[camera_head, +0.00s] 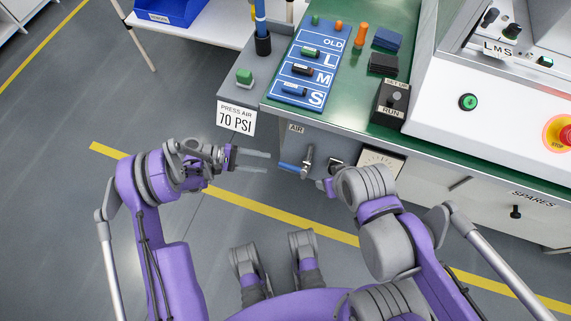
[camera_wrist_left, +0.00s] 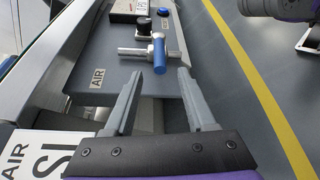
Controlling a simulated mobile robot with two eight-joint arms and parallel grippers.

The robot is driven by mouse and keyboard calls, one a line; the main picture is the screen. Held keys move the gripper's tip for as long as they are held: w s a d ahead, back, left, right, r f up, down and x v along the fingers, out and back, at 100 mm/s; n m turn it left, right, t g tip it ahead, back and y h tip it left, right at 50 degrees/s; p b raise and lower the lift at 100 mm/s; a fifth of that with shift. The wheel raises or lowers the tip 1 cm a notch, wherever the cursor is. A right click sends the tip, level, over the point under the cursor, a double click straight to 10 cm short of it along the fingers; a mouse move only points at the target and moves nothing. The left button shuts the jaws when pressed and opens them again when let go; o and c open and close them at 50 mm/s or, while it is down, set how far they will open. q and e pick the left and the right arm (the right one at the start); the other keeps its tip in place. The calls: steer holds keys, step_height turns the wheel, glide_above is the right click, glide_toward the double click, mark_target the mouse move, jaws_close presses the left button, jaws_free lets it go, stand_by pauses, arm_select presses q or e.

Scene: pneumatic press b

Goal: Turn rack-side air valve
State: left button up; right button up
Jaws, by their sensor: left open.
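The air valve is on the front panel of the bench beside the "AIR" label. Its blue handle (camera_head: 289,168) points left from the metal valve body (camera_head: 308,160). In the left wrist view the blue handle (camera_wrist_left: 160,55) lies just beyond my fingertips, roughly centred between them, with the metal stem (camera_wrist_left: 134,52) to its left. My left gripper (camera_head: 268,162) is open and empty, its two fingers pointing at the valve from the left, apart from the handle. My right gripper (camera_head: 322,184) is right of the valve, mostly hidden behind its own wrist, so its jaws cannot be made out.
A pressure gauge (camera_head: 381,161) and a black knob (camera_head: 337,163) sit right of the valve. The green bench top (camera_head: 345,100) overhangs above, carrying a blue board (camera_head: 311,60) and a RUN switch box (camera_head: 391,102). The "70 PSI" sign (camera_head: 236,118) is at upper left. Floor is clear.

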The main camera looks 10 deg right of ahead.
mark_target(280, 165)
arm_select(q)
steer(key=x, duration=0.9)
steer(key=shift+s+d+f, duration=0.1)
steer(key=shift+d, duration=0.2)
jaws_close()
stand_by(1.0)
